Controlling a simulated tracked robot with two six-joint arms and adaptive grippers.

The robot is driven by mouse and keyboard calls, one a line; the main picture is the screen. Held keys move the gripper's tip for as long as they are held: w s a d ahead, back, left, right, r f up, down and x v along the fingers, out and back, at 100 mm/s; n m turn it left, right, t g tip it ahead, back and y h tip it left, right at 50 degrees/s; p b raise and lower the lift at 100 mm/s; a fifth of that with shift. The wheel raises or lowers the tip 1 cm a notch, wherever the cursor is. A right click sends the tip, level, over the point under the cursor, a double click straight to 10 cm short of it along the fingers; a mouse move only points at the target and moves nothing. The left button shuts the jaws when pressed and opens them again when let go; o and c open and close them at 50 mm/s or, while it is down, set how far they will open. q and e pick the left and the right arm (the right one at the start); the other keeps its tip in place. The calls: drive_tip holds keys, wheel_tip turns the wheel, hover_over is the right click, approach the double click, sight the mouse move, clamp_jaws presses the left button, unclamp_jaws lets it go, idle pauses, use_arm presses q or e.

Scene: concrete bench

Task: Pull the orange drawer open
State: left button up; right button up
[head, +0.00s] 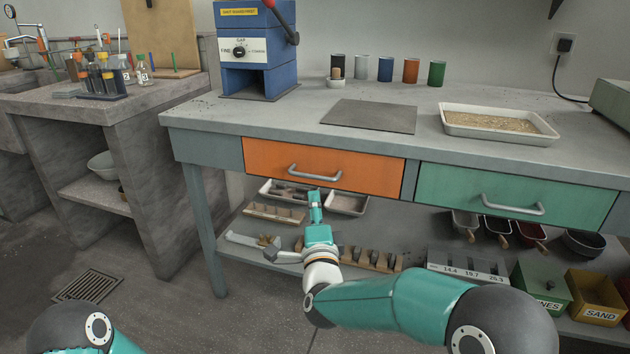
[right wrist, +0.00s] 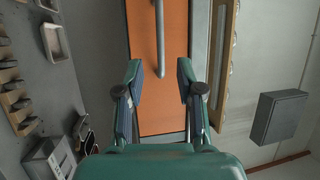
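The orange drawer (head: 262,158) sits under the bench top, its front in line with the bench front, so it looks shut. Its grey bar handle (head: 315,173) runs level across the front. My right gripper (head: 315,194) is just below the handle in the head view, pointing at the drawer. In the right wrist view my right gripper (right wrist: 160,75) is open and empty, its fingers apart against the orange front (right wrist: 143,30). The handle (right wrist: 158,40) lies in line with the gap between them; contact cannot be told. My left gripper is out of view.
A green drawer (head: 450,182) with its own handle (head: 513,206) is right of the orange one. A lower shelf holds white trays (head: 346,204), scoops and boxes (head: 542,287). A blue machine (head: 258,50) and a sand tray (head: 497,133) stand on the bench top (head: 300,121).

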sight(312, 178)
drive_tip(key=x, duration=1)
drive_tip(key=shift+w+b, duration=0.15)
drive_tip(key=shift+b, duration=0.25)
clamp_jaws()
